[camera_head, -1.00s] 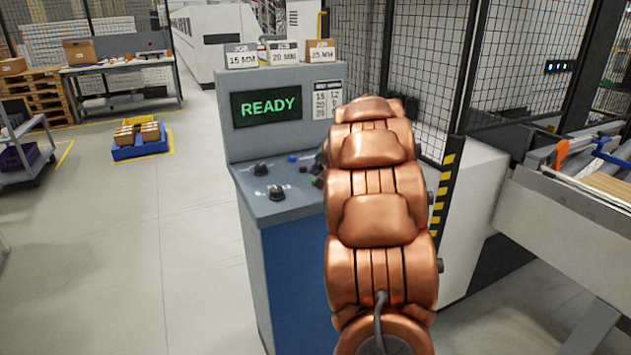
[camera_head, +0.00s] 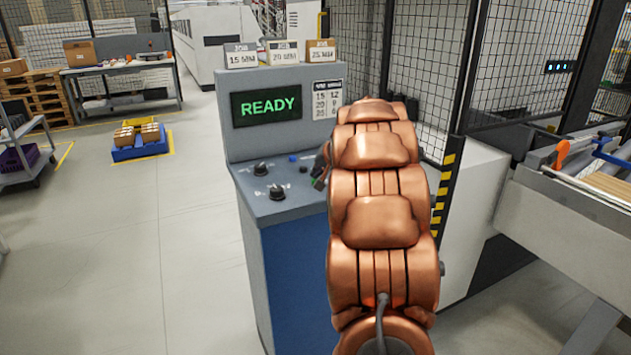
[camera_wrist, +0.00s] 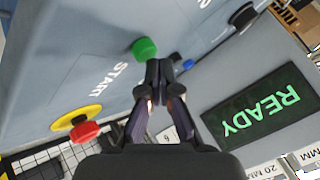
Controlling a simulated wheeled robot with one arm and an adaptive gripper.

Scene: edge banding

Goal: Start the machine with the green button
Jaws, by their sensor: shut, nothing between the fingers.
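The green button (camera_wrist: 145,48) shows in the wrist view on the grey panel, beside the label START (camera_wrist: 106,75). My gripper (camera_wrist: 158,68) is shut and empty. Its fingertips appear just beside the green button in the wrist view; I cannot tell whether they touch it. In the head view my arm hides the green button, and only a dark edge of my gripper (camera_head: 320,172) shows at the arm's left side. The control console (camera_head: 290,245) has a screen (camera_head: 266,105) that reads READY in green; the screen also shows in the wrist view (camera_wrist: 259,103).
A red button (camera_wrist: 84,131) on a yellow base (camera_wrist: 72,117) sits near START. A blue button (camera_head: 293,158) and black knobs (camera_head: 277,192) are on the same panel. A mesh fence (camera_head: 425,70) is behind.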

